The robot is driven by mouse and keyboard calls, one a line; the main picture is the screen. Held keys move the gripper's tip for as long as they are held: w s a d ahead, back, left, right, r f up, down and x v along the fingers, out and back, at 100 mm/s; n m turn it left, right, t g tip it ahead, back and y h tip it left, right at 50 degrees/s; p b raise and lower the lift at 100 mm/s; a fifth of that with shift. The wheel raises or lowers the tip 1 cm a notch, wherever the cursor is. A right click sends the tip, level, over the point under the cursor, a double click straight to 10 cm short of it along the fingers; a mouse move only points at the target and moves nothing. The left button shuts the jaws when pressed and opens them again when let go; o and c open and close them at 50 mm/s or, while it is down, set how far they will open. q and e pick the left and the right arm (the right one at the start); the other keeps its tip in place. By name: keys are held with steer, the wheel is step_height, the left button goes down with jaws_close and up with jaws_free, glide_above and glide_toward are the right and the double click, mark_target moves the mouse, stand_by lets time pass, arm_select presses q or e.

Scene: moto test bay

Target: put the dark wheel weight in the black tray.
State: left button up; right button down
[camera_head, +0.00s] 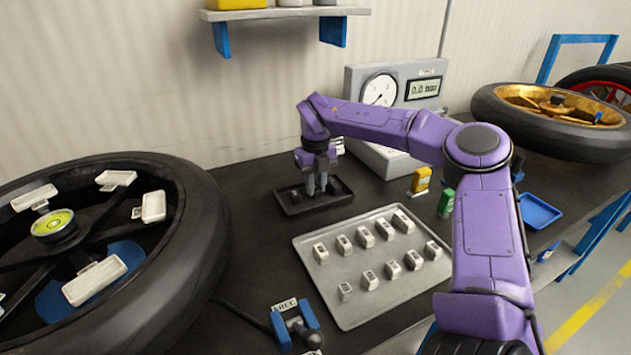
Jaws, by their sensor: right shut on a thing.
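The black tray (300,207) lies on the dark bench top, behind the grey tray of weights. My right gripper (316,189) points down over the middle of the black tray, its fingertips low, at about rim height. It is shut on a small dark thing, which I take to be the dark wheel weight; it hardly stands out against the tray and fingers. I cannot tell whether it touches the tray floor. My left gripper is out of view.
A grey tray (345,318) holds several light weights in front of the black tray. A large wheel (205,225) fills the left. A gauge unit (405,82) stands behind my arm. A yellow bottle (421,180), green bottle (446,203) and blue tray (540,211) are to the right.

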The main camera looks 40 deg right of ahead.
steer(key=shift+r, duration=0.1)
steer(key=c, duration=0.9)
jaws_free()
step_height(320, 180, up, 7)
steer(key=p, duration=0.6)
